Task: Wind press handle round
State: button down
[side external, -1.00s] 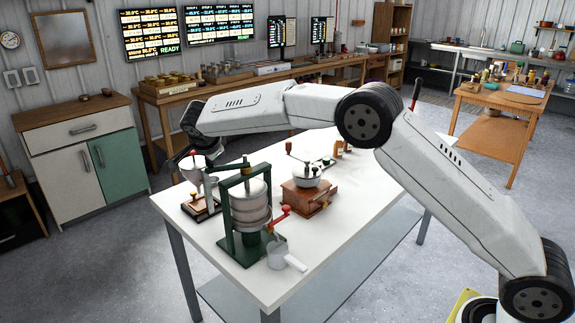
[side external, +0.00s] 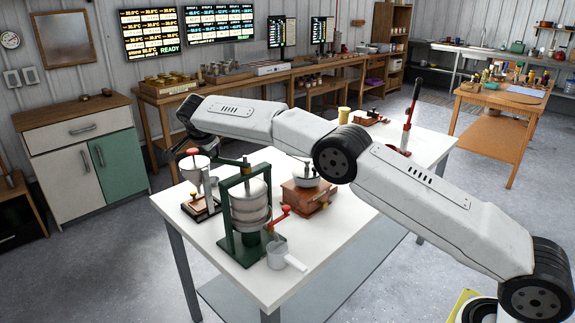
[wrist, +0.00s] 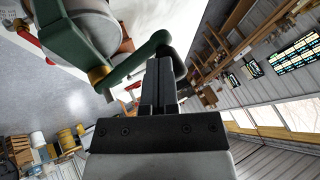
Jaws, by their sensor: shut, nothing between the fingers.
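The press (side external: 247,212) has a green frame around a pale ribbed cylinder and stands on the near part of the white table. Its green crank handle (side external: 229,162) reaches left from the top. In the wrist view, the handle (wrist: 140,60) runs from a brass-coloured fitting to a dark knob (wrist: 176,58). My gripper (wrist: 159,66) is shut and empty, its fingertips close beside the knob end and overlapping it in the picture. I cannot tell whether they touch. In the side view my gripper (side external: 173,152) is small and dark, left of the press and above the table.
A hopper grinder (side external: 196,180) stands just left of the press. A wooden coffee mill (side external: 308,193) stands behind right. A grey pot (side external: 278,255) is at the press's front, below a red lever (side external: 279,216). The table's front right is clear.

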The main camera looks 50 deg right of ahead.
jog(key=shift+w+d, duration=0.35)
jog(key=shift+d, duration=0.05)
jog(key=shift+s+a, duration=0.2)
jog(key=shift+a, duration=0.1)
dwell(0.7)
jog(key=s+a+r, duration=0.3)
jog(key=a+r, duration=0.5)
jog(key=shift+s, duration=0.15)
dwell(1.2)
dwell(0.4)
